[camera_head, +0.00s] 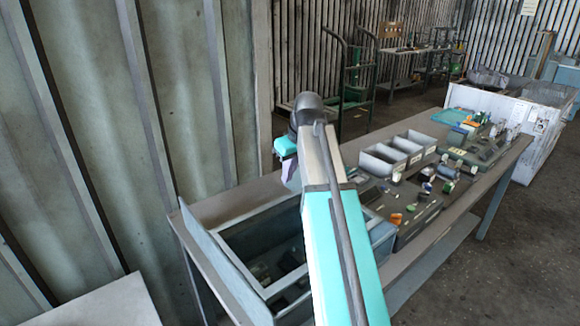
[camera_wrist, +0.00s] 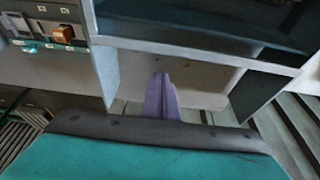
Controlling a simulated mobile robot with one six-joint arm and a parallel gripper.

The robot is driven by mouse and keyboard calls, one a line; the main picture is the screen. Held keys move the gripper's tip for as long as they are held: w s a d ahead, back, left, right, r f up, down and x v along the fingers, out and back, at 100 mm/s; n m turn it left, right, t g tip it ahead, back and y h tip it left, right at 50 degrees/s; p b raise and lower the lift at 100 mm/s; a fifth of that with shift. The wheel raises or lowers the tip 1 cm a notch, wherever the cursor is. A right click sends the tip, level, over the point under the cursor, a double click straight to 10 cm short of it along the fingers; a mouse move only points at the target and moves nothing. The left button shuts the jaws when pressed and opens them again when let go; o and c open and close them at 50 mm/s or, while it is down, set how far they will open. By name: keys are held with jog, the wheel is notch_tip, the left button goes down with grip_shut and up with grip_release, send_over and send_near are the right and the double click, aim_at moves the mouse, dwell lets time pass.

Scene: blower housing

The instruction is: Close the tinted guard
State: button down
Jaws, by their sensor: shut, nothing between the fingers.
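The blower housing (camera_head: 298,224) is an open blue-grey box at the near end of the bench, with a dark interior. A flat blue-grey panel, which looks like the tinted guard (camera_head: 222,272), stands swung outward along the housing's left side, so the opening is uncovered. In the wrist view the housing's rim (camera_wrist: 200,53) crosses the top, and a bluish panel that seems to be the guard (camera_wrist: 258,92) is at right. My arm hides part of the housing.
Grey bins (camera_head: 392,152) and a board with small parts (camera_head: 405,208) stand on the bench right of the housing. A corrugated wall (camera_head: 110,120) rises close on the left. A white crate (camera_head: 510,125) stands beyond the bench. Floor is free at right.

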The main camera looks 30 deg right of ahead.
aim_at(297, 198)
jog(key=shift+s+d+f+p, duration=0.15)
jog(key=shift+s+f+p, duration=0.45)
jog(key=shift+f, duration=0.4)
jog(key=shift+s+d+f+p, duration=0.1)
jog(key=shift+s+f+p, duration=0.25)
jog(key=shift+s+f, duration=0.5)
jog(key=shift+w+f, duration=0.1)
jog(key=shift+f, duration=0.05)
jog(key=shift+s+d+p, duration=0.25)
jog(key=shift+s+p, duration=0.15)
jog(key=shift+s, duration=0.8)
jog(key=a+b+v, duration=0.1)
jog(key=b+v, duration=0.1)
jog(key=v, duration=1.1)
jog(key=shift+d+r, duration=0.35)
jog(key=shift+d, duration=0.15)
jog(key=shift+s, duration=0.1)
